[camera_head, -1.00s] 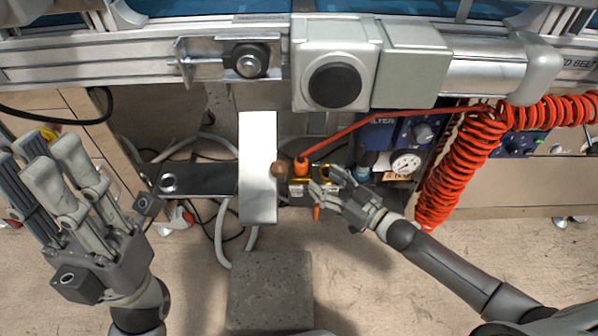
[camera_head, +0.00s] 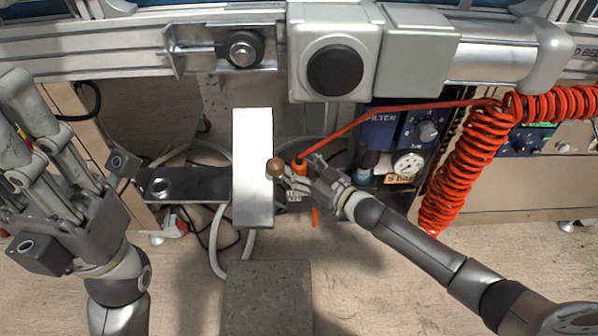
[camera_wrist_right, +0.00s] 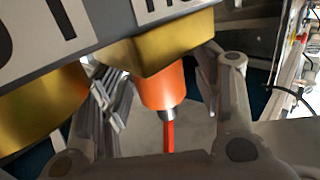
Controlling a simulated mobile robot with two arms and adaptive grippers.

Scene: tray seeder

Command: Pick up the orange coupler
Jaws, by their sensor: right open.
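The orange coupler (camera_head: 299,165) sits at the end of the thin red hose, just right of the pale metal block. In the right wrist view the coupler (camera_wrist_right: 163,85) is an orange cylinder below a brass-coloured block, with a metal tip and a red tube under it. My right gripper (camera_head: 292,180) is at the coupler and hides part of it in the head view. In the wrist view its open fingers (camera_wrist_right: 168,78) stand on both sides of the coupler, with a visible gap on the right. My left gripper (camera_head: 30,150) is open and empty at the far left.
The pale metal block (camera_head: 252,190) with a brown knob (camera_head: 276,168) stands close left of the right gripper. The coiled red hose (camera_head: 460,165) and pressure gauge (camera_head: 408,165) are to the right. A metal rail (camera_head: 120,45) crosses above. A grey pedestal (camera_head: 266,300) stands below.

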